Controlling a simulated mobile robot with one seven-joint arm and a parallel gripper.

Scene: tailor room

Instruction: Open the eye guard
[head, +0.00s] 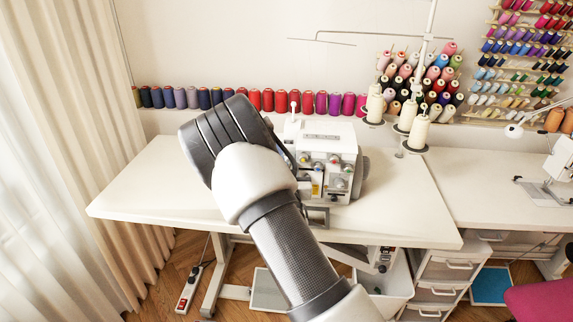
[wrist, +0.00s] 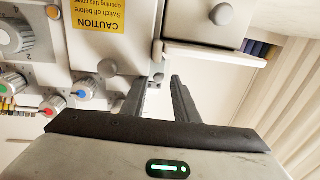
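The white overlock sewing machine (head: 326,150) stands on the white table, with coloured dials on its front. My arm covers its left side in the head view, and my gripper is hidden there. In the wrist view the machine's front (wrist: 120,25) appears upside down, with a yellow caution label (wrist: 103,14) and dials. My gripper (wrist: 160,82) is open, its two dark fingers apart and pointing at the machine, close to its lower white parts. I see nothing held between the fingers. I cannot clearly make out the eye guard in either view.
The white table (head: 135,190) is clear left of the machine. Cream thread cones (head: 418,132) stand behind it on the right. A row of coloured spools (head: 265,99) lines the wall. A curtain (head: 95,120) hangs at the left; a drawer unit (head: 445,275) stands below right.

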